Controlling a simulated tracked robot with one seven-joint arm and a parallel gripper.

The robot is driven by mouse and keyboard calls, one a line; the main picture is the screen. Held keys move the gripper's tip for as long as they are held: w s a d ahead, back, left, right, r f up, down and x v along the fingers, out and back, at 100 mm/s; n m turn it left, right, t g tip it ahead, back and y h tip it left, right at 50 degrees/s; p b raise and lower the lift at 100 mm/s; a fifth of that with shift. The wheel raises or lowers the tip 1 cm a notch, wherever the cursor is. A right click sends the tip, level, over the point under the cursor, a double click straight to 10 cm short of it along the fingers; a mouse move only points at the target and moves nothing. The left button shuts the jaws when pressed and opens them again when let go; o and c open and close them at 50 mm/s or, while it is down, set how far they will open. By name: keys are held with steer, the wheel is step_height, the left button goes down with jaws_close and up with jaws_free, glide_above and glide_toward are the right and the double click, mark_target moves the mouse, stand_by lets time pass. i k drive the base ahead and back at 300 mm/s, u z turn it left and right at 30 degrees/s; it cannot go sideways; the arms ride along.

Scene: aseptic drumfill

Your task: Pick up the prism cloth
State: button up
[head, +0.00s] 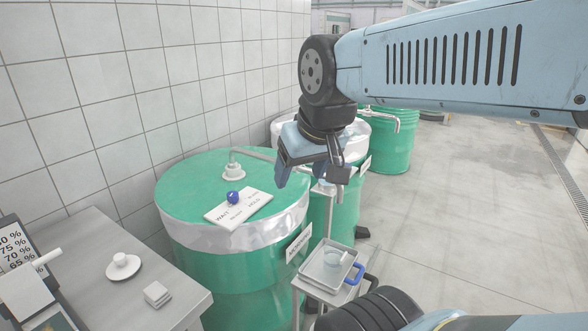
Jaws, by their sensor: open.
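A small folded white stack, which looks like the prism cloth (157,294), lies on the grey counter (120,270) at the lower left. It sits near the counter's right edge, in front of a white saucer with a round knob-like piece (122,265). My gripper (312,178) is open and empty. It hangs fingers-down in the upper middle, above and to the right of the nearest green drum, far from the cloth. Nothing hides the cloth.
A green drum (175,190) carries a white sign (238,209) with a blue ball on it. A steel tray (326,266) with a clear cup and a blue-handled item stands on a small stand. A percentage display (14,250) is at far left. Open floor lies right.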

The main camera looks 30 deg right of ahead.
mark_target(156, 293)
steer(key=z, duration=1.2)
steer(key=k, duration=1.45)
steer(key=u, duration=0.7)
steer(key=i, duration=1)
steer(key=z, duration=0.1)
